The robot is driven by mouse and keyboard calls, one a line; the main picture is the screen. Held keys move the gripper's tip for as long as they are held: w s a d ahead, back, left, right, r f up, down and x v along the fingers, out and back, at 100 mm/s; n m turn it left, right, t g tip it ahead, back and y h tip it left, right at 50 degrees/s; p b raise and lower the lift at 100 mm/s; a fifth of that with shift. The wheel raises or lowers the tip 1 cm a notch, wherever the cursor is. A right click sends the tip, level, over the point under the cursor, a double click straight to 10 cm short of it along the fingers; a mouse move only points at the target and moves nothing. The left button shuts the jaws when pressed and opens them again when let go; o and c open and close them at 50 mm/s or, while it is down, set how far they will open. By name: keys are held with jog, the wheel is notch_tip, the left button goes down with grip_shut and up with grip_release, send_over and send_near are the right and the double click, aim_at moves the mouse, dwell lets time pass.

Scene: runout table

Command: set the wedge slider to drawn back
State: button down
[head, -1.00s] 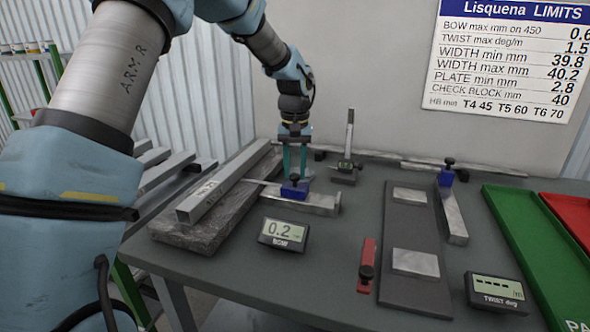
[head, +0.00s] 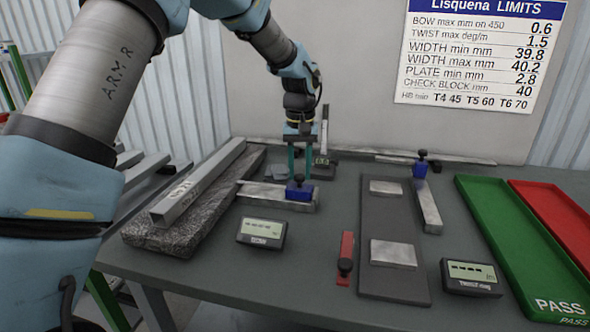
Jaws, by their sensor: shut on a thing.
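The wedge slider, a blue block with a black knob (head: 300,193), sits near the right end of a metal rail (head: 262,194) on the table. My gripper (head: 300,178) points down at the slider, its teal fingers shut on the knob; the exact contact is small and partly hidden. Left of the rail, a long grey bar (head: 200,182) lies on a dark stone slab (head: 158,238). No wedge strip shows between the rail and the bar. The BOW display (head: 262,232) in front shows dashes.
A dark plate with two metal pads (head: 394,220) lies right of centre, with a second blue block (head: 420,171) on a rail behind. A red piece with a black knob (head: 346,258), a TWIST display (head: 471,277), green tray (head: 490,225) and red tray (head: 548,208) stand around it.

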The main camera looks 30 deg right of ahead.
aim_at(302, 175)
jog(key=c, duration=0.5)
grip_release()
jog(key=shift+s+d, duration=0.15)
jog(key=shift+d, duration=0.05)
notch_tip(302, 175, up, 11)
jog(key=shift+f+b, duration=0.1)
jog(key=shift+b, duration=1.15)
